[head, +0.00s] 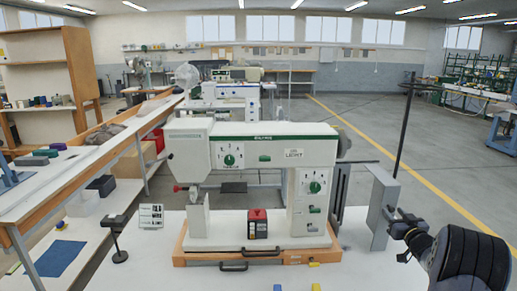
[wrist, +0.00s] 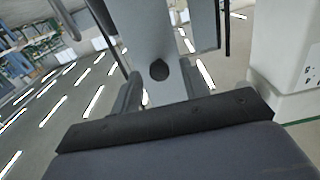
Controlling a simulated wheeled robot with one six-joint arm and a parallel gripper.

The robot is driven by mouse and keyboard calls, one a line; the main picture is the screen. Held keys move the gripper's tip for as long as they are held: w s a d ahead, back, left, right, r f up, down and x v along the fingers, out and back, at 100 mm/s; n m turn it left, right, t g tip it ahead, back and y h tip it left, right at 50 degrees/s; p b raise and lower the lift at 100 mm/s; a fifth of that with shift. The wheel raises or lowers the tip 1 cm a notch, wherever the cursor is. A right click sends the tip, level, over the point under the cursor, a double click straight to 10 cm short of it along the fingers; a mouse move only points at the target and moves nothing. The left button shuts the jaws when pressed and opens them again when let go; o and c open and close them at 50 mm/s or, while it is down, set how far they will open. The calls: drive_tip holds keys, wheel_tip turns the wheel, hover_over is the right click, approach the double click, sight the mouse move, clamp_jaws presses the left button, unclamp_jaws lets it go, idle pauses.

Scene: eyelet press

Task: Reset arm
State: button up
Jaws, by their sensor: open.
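The white eyelet press (head: 265,148) with green trim stands on an orange-edged base at the middle of the head view. Part of its white body (wrist: 285,50) shows at the right of the wrist view. My gripper (head: 397,234) is at the right of the press, beside a grey upright bracket (head: 381,206). In the wrist view my gripper (wrist: 161,88) has its two fingers apart, with the grey bracket (wrist: 155,30) showing beyond and between them. I cannot tell whether the fingers touch it. No object shows held.
A red and black box (head: 257,224) sits on the press base. A small sign (head: 151,216) and a dark stand (head: 117,240) are to the left. A thin black pole (head: 403,130) rises behind the bracket. A long workbench (head: 95,160) runs at left; open floor (head: 440,170) lies right.

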drive_tip(key=shift+w+a, duration=0.15)
drive_tip(key=shift+a, duration=0.35)
drive_tip(key=shift+r, duration=0.1)
